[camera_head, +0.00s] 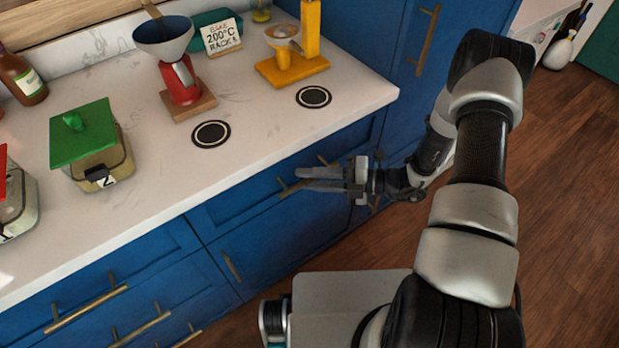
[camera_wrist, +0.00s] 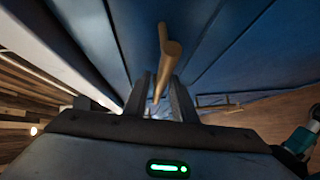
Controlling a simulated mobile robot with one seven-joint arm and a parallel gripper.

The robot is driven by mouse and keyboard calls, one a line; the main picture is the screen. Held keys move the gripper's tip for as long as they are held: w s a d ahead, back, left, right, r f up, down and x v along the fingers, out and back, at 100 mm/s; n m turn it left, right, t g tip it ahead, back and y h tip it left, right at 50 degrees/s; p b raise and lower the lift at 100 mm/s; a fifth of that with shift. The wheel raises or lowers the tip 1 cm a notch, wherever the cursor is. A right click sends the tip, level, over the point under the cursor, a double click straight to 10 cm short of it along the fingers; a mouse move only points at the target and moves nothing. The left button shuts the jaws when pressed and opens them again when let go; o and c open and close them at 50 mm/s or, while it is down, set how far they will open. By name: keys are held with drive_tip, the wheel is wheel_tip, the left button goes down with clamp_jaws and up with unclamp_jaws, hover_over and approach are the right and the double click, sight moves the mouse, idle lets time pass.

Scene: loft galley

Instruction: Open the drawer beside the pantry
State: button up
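The blue drawer (camera_head: 241,200) sits under the counter, close to the tall blue pantry cabinet (camera_head: 398,85). Its front looks flush, so it appears shut. Its brass bar handle (camera_head: 289,191) is partly hidden behind my gripper (camera_head: 299,180), which is at the drawer front with its fingers pointing left. In the wrist view the handle (camera_wrist: 171,58) runs between the two fingers of my gripper (camera_wrist: 160,92). The fingers stand apart on either side of the bar, with a gap visible. I cannot see contact with the bar.
The white counter (camera_head: 255,140) overhangs the drawer. Wooden floor (camera_head: 565,180) is clear at right.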

clamp_jaws()
drive_tip(key=s+d, duration=0.8)
drive_tip(key=s, duration=0.4)
drive_tip(key=s+d+p, duration=0.1)
drive_tip(key=s+d, duration=0.7)
drive_tip(key=s, duration=0.3)
drive_tip(key=shift+s+p, duration=0.3)
drive_tip(key=shift+s, duration=0.1)
drive_tip(key=shift+o, duration=1.2)
unclamp_jaws()
